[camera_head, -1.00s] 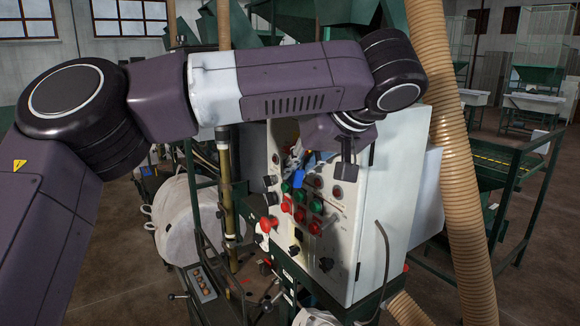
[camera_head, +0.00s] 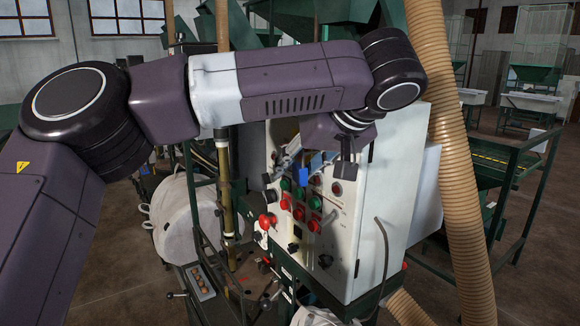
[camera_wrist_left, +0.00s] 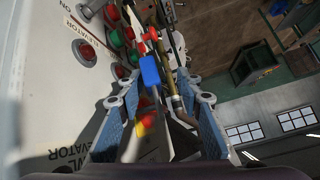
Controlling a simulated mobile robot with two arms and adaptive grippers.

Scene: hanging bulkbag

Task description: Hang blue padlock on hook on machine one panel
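The blue padlock (camera_head: 302,174) shows in front of the control panel (camera_head: 326,226) of the pale machine cabinet, just below my left gripper (camera_head: 316,166). In the left wrist view the padlock (camera_wrist_left: 150,70) lies beyond the gap between the fingers of my left gripper (camera_wrist_left: 160,92). Those fingers, with blue inner pads, stand wide apart and neither seems to touch the padlock body. The hook is not clear, and I cannot tell whether the shackle is on it. My right gripper is out of view.
Red and green buttons (camera_head: 300,213) and black knobs stick out of the panel close to the gripper. A tan ribbed hose (camera_head: 455,180) runs down at the right of the cabinet. A green frame (camera_head: 515,185) stands further right.

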